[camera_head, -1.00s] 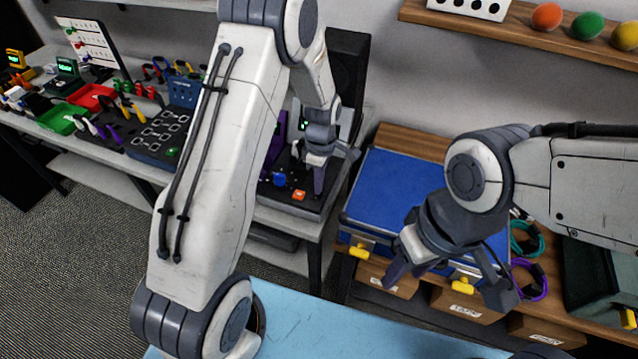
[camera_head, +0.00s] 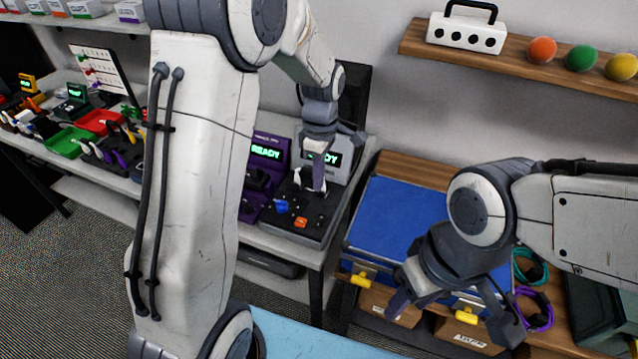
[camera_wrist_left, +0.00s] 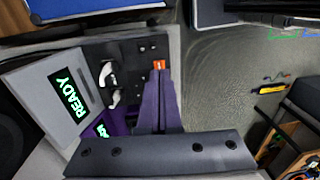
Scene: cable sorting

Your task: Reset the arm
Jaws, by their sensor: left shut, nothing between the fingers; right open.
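My left gripper (camera_head: 319,178) is shut and empty. It hangs over the dark control panel of a grey device whose screen (camera_head: 331,158) reads READY. In the left wrist view its closed purple fingers (camera_wrist_left: 159,100) point at an orange button (camera_wrist_left: 159,65) on that panel, and the fingers hide part of the panel. The orange button (camera_head: 300,222) and a blue button (camera_head: 281,206) show in the head view, just below the gripper. I cannot tell whether the fingertips touch anything. My right gripper (camera_head: 448,310) is open and empty in front of the blue case (camera_head: 397,222).
A purple device (camera_head: 268,153), also reading READY, stands left of the grey one. Red (camera_head: 97,121) and green (camera_head: 69,141) trays stand on the left bench. Teal (camera_head: 529,266) and purple (camera_head: 535,310) cables lie at the right. A light blue surface (camera_head: 300,340) is in front.

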